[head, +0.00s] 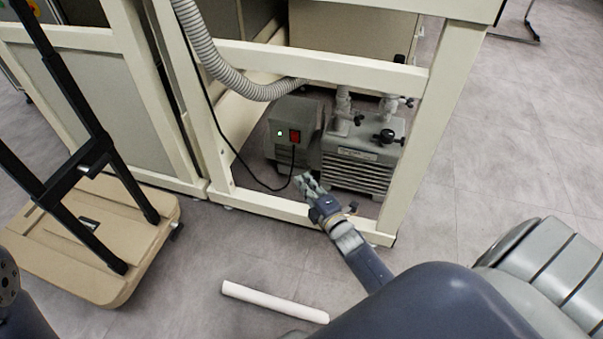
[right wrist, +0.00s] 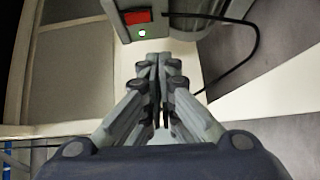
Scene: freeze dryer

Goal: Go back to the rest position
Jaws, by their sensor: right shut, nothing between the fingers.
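My right gripper (head: 310,187) is shut and empty, close in front of the pump in the lower bay of the cream frame. In the right wrist view its fingers (right wrist: 158,75) are together with nothing between them. The grey vacuum pump (head: 362,160) has a red switch (head: 294,136) with a lit green light beside it. The red switch also shows in the right wrist view (right wrist: 138,17), just beyond the fingertips and apart from them. My left gripper is not in view; only a bit of my left arm shows at the lower left edge.
The cream frame's lower bar (head: 270,205) and right post (head: 425,135) surround the pump bay. A black cable (head: 238,150) and a ribbed hose (head: 225,75) hang there. A beige cart (head: 95,262) stands left. A white tube (head: 275,302) lies on the floor. Floor at right is clear.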

